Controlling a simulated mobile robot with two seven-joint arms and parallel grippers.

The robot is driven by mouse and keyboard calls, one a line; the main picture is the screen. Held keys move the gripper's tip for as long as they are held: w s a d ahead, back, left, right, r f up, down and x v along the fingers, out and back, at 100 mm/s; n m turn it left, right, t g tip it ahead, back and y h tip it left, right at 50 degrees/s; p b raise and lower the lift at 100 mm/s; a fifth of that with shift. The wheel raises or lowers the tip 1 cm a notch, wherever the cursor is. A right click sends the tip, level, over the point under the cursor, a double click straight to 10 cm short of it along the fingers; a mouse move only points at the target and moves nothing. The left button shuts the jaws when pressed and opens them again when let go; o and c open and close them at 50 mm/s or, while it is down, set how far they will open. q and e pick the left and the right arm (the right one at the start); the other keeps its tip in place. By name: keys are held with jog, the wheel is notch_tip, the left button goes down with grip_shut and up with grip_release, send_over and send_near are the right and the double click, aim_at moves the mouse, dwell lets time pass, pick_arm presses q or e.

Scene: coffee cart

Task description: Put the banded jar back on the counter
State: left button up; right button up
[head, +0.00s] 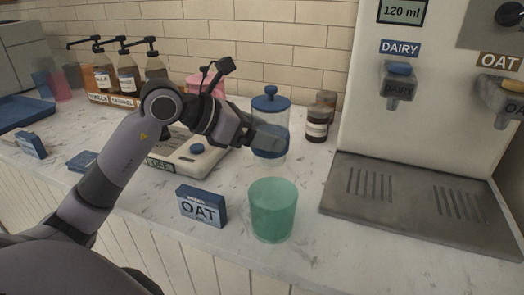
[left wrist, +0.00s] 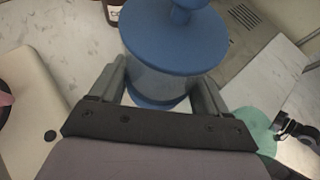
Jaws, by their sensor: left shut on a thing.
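The banded jar (head: 271,106) is a clear jar with a blue knobbed lid and a blue band, upright behind the green cup. My left gripper (head: 266,141) reaches it from the left and is shut on it around the band. In the left wrist view the jar's blue lid (left wrist: 172,35) sits between the two fingers of the left gripper (left wrist: 163,92). Whether the jar's base touches the counter (head: 330,265) or is just above it, I cannot tell. My right gripper does not show in the head view.
A green cup (head: 273,210) and an OAT box (head: 201,207) stand in front of the jar. A dark labelled jar (head: 317,124) is close behind right. The dispenser's drip tray (head: 415,210) lies to the right. A pale scale-like device (head: 205,160) is at left.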

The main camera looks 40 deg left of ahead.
pick_arm(q)
jog(key=shift+f, duration=1.85)
jog(key=shift+f+b, duration=0.2)
jog(key=shift+b, duration=0.25)
jog(key=o, duration=1.4)
jog(key=shift+r, duration=0.1)
jog(key=shift+s+a+r, duration=0.1)
jog(key=shift+s+a, duration=0.05)
jog(key=b+v, duration=0.1)
jog(key=v, duration=1)
jog(key=shift+s+a+r, duration=0.1)
jog(key=shift+s, duration=0.2)
